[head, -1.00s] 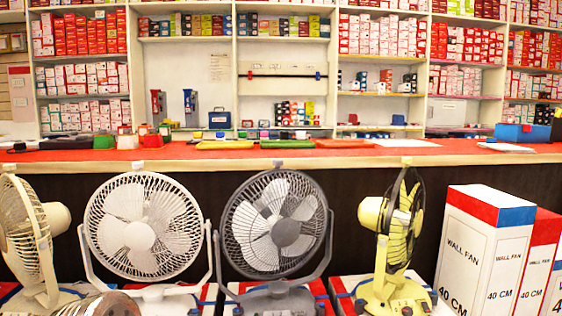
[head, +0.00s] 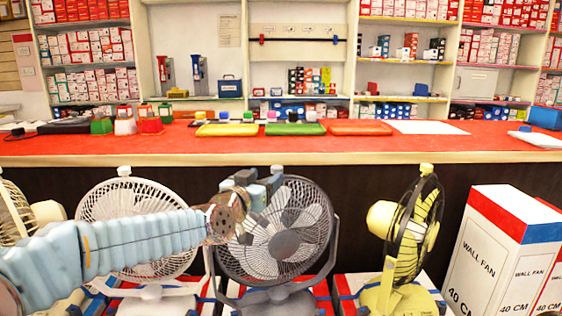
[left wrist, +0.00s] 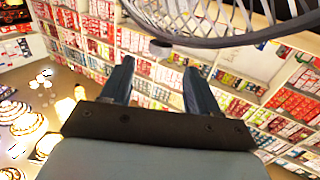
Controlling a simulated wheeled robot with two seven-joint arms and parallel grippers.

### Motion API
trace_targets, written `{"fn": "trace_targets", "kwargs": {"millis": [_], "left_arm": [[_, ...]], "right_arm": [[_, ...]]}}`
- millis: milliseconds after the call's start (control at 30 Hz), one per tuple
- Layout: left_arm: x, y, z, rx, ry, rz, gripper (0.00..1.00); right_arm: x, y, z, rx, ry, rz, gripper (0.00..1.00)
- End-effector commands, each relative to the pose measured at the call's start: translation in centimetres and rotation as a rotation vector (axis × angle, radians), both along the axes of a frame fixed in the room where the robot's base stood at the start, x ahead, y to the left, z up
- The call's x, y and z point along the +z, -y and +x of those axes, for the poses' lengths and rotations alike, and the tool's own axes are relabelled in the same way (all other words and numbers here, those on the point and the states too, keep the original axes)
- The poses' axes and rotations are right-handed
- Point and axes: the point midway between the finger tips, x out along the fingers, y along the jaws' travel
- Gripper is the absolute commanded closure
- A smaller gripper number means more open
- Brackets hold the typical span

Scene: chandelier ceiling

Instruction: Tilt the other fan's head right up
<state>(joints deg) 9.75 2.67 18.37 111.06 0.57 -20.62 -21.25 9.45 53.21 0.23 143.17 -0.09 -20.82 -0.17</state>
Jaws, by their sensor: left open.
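Several fans stand in a row in the head view. The grey fan (head: 285,243) faces me with its head about upright. The yellow fan (head: 410,235) is seen side-on, its grille to the right. The white fan (head: 120,190) is partly hidden by my left arm, and a cream fan (head: 45,212) is cut off at left. My left gripper (head: 258,180) is open and empty at the upper left of the grey fan's cage; touching cannot be told. In the left wrist view, a fan cage (left wrist: 225,25) and a small knob (left wrist: 160,47) are beyond the open fingers (left wrist: 159,65).
A red counter (head: 250,145) runs behind the fans, with trays and small goods on it. Stocked shelves (head: 300,45) stand behind it. Wall fan boxes (head: 495,255) stand at the right. Some space lies between the grey and yellow fans.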

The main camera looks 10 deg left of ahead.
Motion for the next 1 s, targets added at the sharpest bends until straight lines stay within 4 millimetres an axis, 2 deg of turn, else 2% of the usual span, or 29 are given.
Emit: {"fn": "trace_targets", "kwargs": {"millis": [33,200,400,600,833,1000], "left_arm": [[0.2,0.3,1.3,-0.002,-0.004,-0.003,0.4],[0.2,0.9,5.2,-0.002,-0.003,-0.004,0.4],[0.1,1.4,8.4,0.0,-0.002,-0.003,0.4],[-0.1,1.6,9.5,-0.001,-0.002,-0.001,0.4],[-0.1,1.6,9.6,0.0,-0.001,-0.001,0.4],[-0.1,1.5,9.6,0.0,-0.001,-0.001,0.64]], "right_arm": [[0.7,-0.1,0.0,0.003,-0.001,0.002,0.57],[1.7,-0.5,-0.2,0.008,-0.003,0.007,0.57],[2.4,-0.8,-0.3,0.013,-0.005,0.011,0.57],[2.6,-0.9,-0.3,0.015,-0.006,0.013,0.57],[2.5,-0.9,-0.3,0.015,-0.006,0.013,0.57],[2.5,-0.9,-0.3,0.015,-0.006,0.013,0.57]]}}
